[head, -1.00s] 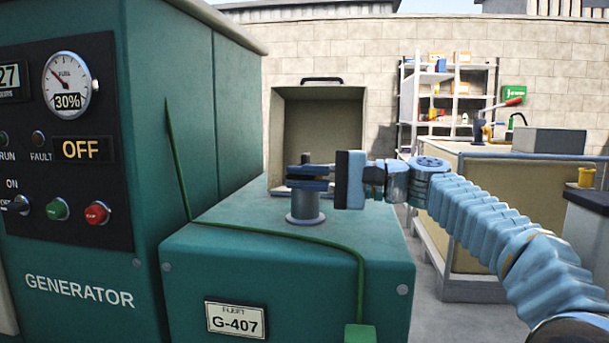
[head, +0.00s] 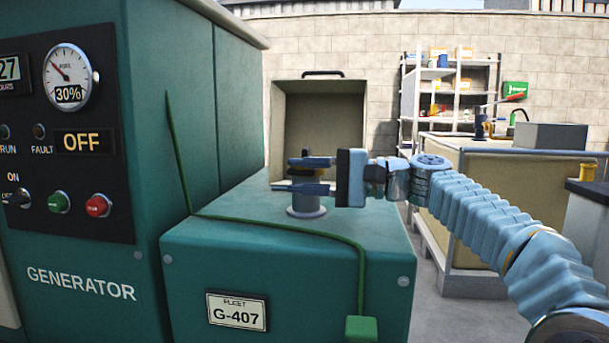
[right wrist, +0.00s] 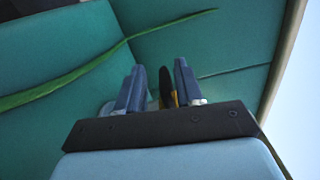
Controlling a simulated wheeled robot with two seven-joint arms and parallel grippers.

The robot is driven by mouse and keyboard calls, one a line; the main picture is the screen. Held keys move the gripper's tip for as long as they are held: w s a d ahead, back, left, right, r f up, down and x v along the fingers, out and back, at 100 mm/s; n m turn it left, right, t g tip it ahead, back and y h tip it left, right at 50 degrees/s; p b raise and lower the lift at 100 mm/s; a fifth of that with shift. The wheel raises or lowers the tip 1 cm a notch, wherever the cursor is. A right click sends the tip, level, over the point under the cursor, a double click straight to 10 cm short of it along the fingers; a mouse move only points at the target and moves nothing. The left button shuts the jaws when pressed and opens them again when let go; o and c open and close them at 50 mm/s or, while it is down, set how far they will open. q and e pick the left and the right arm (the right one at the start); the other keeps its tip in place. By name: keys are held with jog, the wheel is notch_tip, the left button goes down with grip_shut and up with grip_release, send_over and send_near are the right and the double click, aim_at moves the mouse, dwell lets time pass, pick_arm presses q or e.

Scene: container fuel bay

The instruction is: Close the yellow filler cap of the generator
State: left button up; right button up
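The green generator (head: 285,270) has a short grey filler neck (head: 306,207) on its lower top. My right gripper (head: 308,175) is at the neck, with its two blue fingers one above the other and a clear gap between them. In the right wrist view its fingers (right wrist: 158,88) stand apart. A dark upright piece (right wrist: 166,85) with a little yellow beside it shows between them, nearer the right-hand finger. This may be the filler cap. The fingers hide most of it in the head view, so its seating on the neck cannot be told. My left gripper is out of view.
An open beige box-like compartment (head: 318,125) with a dark handle stands behind the neck. A green cable (head: 280,229) runs across the generator's top. The control panel (head: 66,140) is at left. A workbench (head: 480,200) and shelves (head: 450,95) stand at right.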

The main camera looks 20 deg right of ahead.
jog(key=shift+r, duration=0.15)
jog(key=s+a+r+p, duration=0.2)
jog(key=s+r, duration=0.4)
jog(key=s+a+r+p, duration=0.2)
jog(key=s+a+r, duration=0.1)
jog(key=s+r, duration=0.3)
jog(key=shift+s+a+r, duration=0.25)
jog(key=shift+s+r, duration=0.1)
jog(key=shift+s, duration=0.1)
